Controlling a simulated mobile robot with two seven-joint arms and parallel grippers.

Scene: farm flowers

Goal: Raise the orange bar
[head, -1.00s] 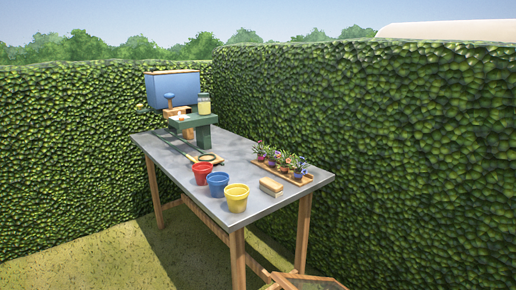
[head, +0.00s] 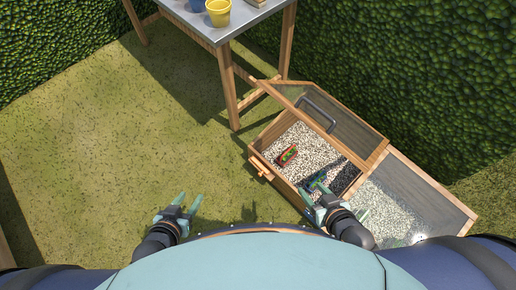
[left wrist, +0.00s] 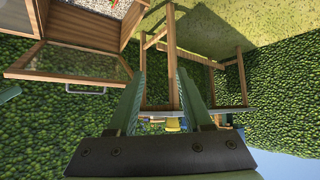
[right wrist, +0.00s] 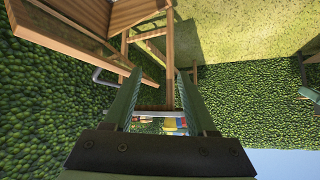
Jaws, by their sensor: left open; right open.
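A small orange bar (head: 261,168) sits on the outer front-left wall of a wooden cold-frame box (head: 278,183) in the head view. It looks low and roughly level, and I cannot make out its mounting. My left gripper (head: 188,200) is open and empty over the grass, left of the box and apart from the bar. My right gripper (head: 314,194) is open at the box's near edge, right of the bar. Neither wrist view clearly shows the bar; between the open fingers of the left gripper (left wrist: 155,85) and the right gripper (right wrist: 158,90) only distant table parts appear.
The box holds pale gravel (head: 317,147), a red-and-green item (head: 287,155) and dark soil. One glazed lid (head: 345,125) with a grey handle leans open behind; another glazed panel (head: 430,200) lies right. A potting table (head: 262,12) stands beyond. Grass at left is clear.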

